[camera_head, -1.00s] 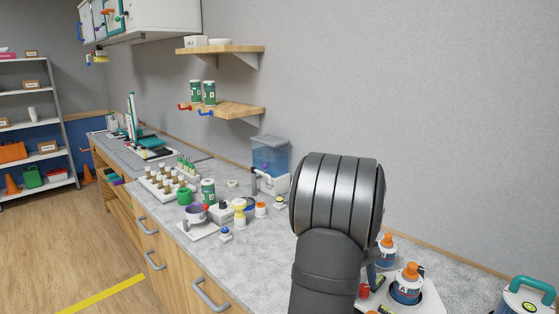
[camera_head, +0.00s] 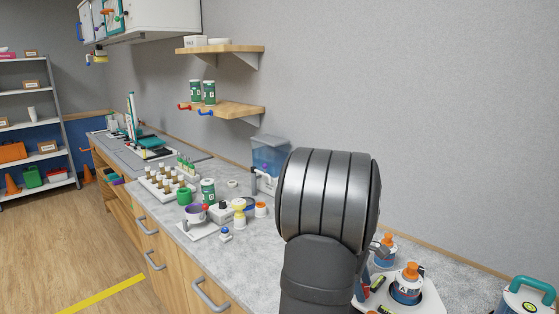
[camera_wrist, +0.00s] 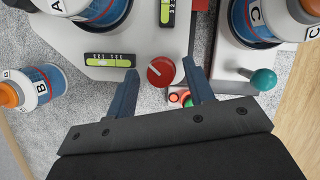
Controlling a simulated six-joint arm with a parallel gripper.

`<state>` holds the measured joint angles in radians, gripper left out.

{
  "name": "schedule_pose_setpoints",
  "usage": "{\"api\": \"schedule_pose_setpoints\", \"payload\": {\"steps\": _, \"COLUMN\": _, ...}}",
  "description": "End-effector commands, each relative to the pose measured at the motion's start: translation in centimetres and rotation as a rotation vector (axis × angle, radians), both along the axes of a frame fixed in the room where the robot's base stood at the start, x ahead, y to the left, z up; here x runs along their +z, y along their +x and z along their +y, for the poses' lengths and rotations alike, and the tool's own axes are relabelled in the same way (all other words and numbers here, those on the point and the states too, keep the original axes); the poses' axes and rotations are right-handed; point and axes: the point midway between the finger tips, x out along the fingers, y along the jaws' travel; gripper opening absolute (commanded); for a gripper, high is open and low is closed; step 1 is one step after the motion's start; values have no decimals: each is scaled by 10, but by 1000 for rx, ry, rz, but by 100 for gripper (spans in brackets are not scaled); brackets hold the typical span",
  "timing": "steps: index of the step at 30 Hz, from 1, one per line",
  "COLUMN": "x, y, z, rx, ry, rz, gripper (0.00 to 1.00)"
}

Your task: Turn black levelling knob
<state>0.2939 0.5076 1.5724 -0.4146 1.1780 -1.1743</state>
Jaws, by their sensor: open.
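In the wrist view, my gripper (camera_wrist: 160,80) is open, its two blue-grey fingers spread either side of a red knob (camera_wrist: 160,71) with a white pointer line. The knob sits at the edge of a white plate (camera_wrist: 152,40). I cannot tell whether the fingers touch it; a gap shows on both sides. Two yellow-green spirit levels in black frames lie on the plate, one at left (camera_wrist: 110,60) and one farther up (camera_wrist: 167,12). In the head view, my arm hides most of this spot.
Bottle A (camera_wrist: 98,8), bottle B (camera_wrist: 38,86) and bottle C (camera_wrist: 260,22) surround the fingers. A teal ball handle (camera_wrist: 263,79) stands to the right. Small red and green buttons (camera_wrist: 180,97) lie below the red knob. In the head view, free grey counter (camera_head: 240,265) lies left of my arm.

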Motion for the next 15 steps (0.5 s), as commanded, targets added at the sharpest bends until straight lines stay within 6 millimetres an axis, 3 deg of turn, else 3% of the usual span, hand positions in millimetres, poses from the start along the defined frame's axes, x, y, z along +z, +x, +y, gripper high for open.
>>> {"api": "schedule_pose_setpoints", "payload": {"steps": 15, "x": 1, "y": 0, "z": 0, "rx": -49, "ry": 0, "rz": -2, "gripper": 48}}
